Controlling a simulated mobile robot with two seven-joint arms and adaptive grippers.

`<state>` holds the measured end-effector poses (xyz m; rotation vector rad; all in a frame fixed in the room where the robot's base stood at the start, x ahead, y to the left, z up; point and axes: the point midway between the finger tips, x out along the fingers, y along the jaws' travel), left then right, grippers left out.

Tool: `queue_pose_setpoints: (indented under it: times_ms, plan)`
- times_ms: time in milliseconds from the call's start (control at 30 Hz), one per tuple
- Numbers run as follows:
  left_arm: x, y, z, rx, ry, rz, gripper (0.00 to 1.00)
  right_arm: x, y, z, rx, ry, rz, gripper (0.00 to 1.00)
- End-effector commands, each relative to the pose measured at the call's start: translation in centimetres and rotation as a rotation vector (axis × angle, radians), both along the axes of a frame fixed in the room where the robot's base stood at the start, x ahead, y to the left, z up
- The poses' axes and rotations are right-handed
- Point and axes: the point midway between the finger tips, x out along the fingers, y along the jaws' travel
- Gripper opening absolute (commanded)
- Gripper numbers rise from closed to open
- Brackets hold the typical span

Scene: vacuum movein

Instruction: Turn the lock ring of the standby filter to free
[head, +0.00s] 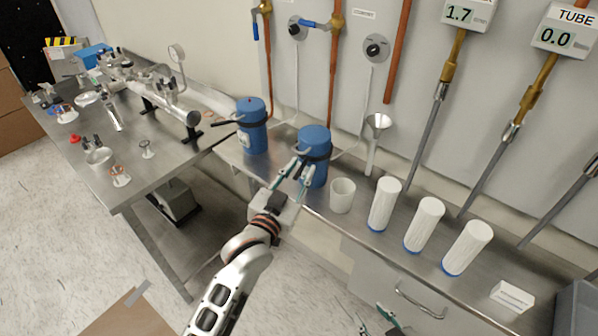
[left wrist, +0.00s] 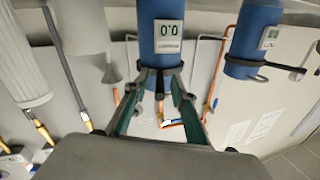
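Two blue filter housings with black lock rings stand on the steel counter; no label shows which is standby. My left gripper (head: 297,166) is at the right-hand housing (head: 315,135), which has a display reading 0.0 in the left wrist view (left wrist: 168,15). Its black lock ring (head: 318,152) has a dark lever that points between my fingers in the left wrist view (left wrist: 159,86). My left fingers look apart, one either side of the lever; contact is unclear. The other housing (head: 251,112) stands to the left. My right gripper (head: 374,318) is partly cut off at the bottom, its fingertips apart and empty.
A white cup (head: 342,195) stands just right of the near housing, then several white filter cartridges (head: 385,204) and a small white box (head: 512,296). A side table (head: 160,173) with vacuum parts stands left.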

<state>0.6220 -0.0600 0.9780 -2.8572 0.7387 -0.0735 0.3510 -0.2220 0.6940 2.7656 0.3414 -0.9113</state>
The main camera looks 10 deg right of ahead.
Motion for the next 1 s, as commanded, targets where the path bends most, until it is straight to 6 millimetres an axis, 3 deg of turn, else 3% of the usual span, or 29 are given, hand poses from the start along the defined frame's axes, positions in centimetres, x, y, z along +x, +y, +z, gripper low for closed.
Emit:
queue_pose_setpoints:
  times_ms: [233, 700, 1000]
  plan:
    - [-1.5, 0.9, -0.1, 0.000, 0.001, 0.000, 0.26, -0.1, -0.2, -0.1, -0.003, 0.002, 0.000, 0.40]
    - [-9.2, 5.1, -0.1, 0.001, 0.002, 0.000, 0.26, 0.0, -0.1, 0.0, -0.002, -0.001, 0.000, 0.40]
    - [-10.5, 5.8, 0.0, 0.000, 0.000, 0.000, 0.26, 0.0, -0.1, 0.0, -0.003, -0.001, 0.000, 0.40]
